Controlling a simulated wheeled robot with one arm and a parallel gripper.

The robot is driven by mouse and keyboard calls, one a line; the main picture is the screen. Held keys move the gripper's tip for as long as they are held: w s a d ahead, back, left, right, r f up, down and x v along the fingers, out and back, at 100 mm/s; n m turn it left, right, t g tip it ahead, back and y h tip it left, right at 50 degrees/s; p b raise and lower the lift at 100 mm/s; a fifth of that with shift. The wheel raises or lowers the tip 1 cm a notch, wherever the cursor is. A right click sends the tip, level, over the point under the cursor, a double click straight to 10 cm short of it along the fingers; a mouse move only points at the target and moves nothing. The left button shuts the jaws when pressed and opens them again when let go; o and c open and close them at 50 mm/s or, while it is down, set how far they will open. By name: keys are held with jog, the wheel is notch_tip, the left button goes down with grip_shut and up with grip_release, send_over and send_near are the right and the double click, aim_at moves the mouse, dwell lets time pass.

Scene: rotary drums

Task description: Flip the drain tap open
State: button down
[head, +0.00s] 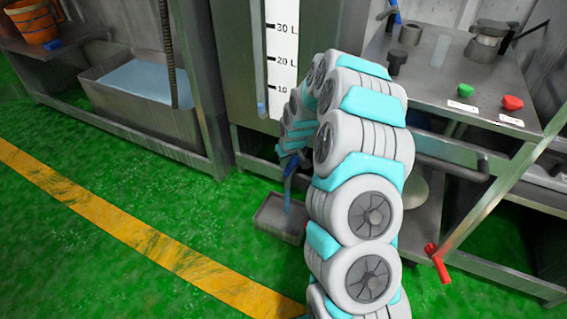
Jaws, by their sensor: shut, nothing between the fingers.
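My arm arches across the middle of the head view, and its far end reaches down at the front of the tank (234,70). My gripper (291,160) is small and partly hidden there; it is shut and holds nothing. A blue lever-like piece (290,172) shows right at the gripper, low on the tank, where the drain tap appears to be. I cannot tell whether they touch. A thin bluish streak below it reaches a shallow grey tray (266,222) on the floor; it looks like liquid. The tap's body is hidden.
A metal bench (430,95) with green (465,90) and red (512,103) buttons stands at right; a red handle (438,264) sits low on its frame. A trough (140,115) and an orange bucket (33,22) are at left. Green floor (60,240) is clear at front left.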

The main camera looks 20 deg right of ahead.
aim_at(287, 170)
jog(key=v, duration=0.6)
jog(key=shift+s+d+r, duration=0.1)
jog(key=shift+d+r, duration=0.1)
jog(key=shift+d, duration=0.05)
jog(key=shift+s+r, duration=0.25)
jog(key=shift+r, duration=0.3)
jog(key=shift+a, duration=0.15)
jog(key=shift+s+a+r, duration=0.1)
jog(key=shift+a+r, duration=0.05)
jog(key=shift+r, duration=0.15)
jog(key=s+a+r+g+p, duration=0.1)
jog(key=s+a+r, duration=0.3)
jog(key=s+r, duration=0.35)
jog(key=s+a+r+g+p, duration=0.1)
jog(key=s+r, duration=0.3)
jog(key=s, duration=0.8)
jog(key=s+a+r+m+g+p, duration=0.1)
jog(key=s+r, duration=0.3)
jog(key=s, duration=0.8)
jog(key=s+a+r+m+g+p, duration=0.1)
jog(key=s+r, duration=0.3)
jog(key=s, duration=0.8)
jog(key=shift+s+a+r+g+h, duration=0.15)
jog(key=shift+s+a+g+h, duration=0.15)
jog(key=shift+a+g, duration=0.5)
